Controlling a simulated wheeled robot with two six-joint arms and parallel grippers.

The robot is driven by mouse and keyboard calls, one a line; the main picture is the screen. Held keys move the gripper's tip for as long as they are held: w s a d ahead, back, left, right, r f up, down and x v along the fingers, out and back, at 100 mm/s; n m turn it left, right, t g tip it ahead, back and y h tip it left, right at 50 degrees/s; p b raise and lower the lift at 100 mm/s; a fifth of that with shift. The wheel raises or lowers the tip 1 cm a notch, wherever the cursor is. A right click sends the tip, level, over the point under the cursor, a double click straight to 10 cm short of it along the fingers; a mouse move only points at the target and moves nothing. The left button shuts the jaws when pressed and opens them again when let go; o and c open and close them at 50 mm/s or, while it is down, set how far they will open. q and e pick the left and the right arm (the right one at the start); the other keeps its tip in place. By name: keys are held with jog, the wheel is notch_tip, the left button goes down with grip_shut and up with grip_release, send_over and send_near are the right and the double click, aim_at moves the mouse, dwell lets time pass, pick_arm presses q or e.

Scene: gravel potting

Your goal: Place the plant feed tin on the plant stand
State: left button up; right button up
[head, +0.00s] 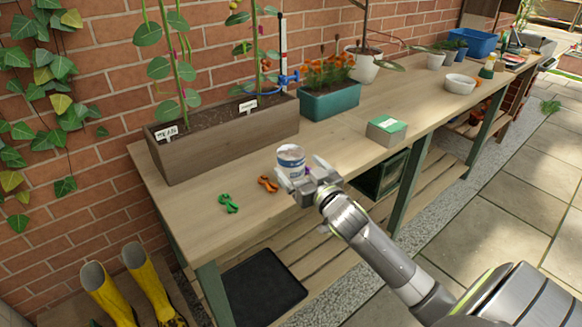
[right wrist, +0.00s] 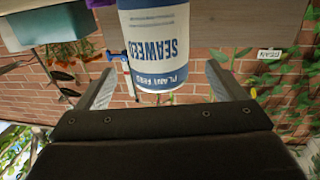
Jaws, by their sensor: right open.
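The plant feed tin (head: 291,160), white and blue, stands upright on the potting bench near its front edge. It shows upside down in the right wrist view (right wrist: 155,50), with "PLANT FEED" and "SEAWEED" on its label. My right gripper (head: 296,182) is open at the tin's near side. In the wrist view its two fingers lie on either side of the tin's lower part, with a visible gap on each side. The gripper hides part of the tin's base in the head view. I cannot clearly make out a plant stand. My left gripper is not in view.
Green clips (head: 229,203) and orange clips (head: 268,184) lie left of the tin. A long wooden planter (head: 220,142) and a teal planter (head: 331,101) stand behind. A green-topped box (head: 386,130) is to the right. Something purple is partly hidden behind the gripper.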

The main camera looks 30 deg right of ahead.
aim_at(291, 158)
jog(key=shift+w+r, duration=0.1)
jog(key=shift+w, duration=0.5)
jog(key=w, duration=0.4)
jog(key=shift+w+d, duration=0.1)
jog(key=shift+d, duration=0.15)
jog(key=c, duration=1.4)
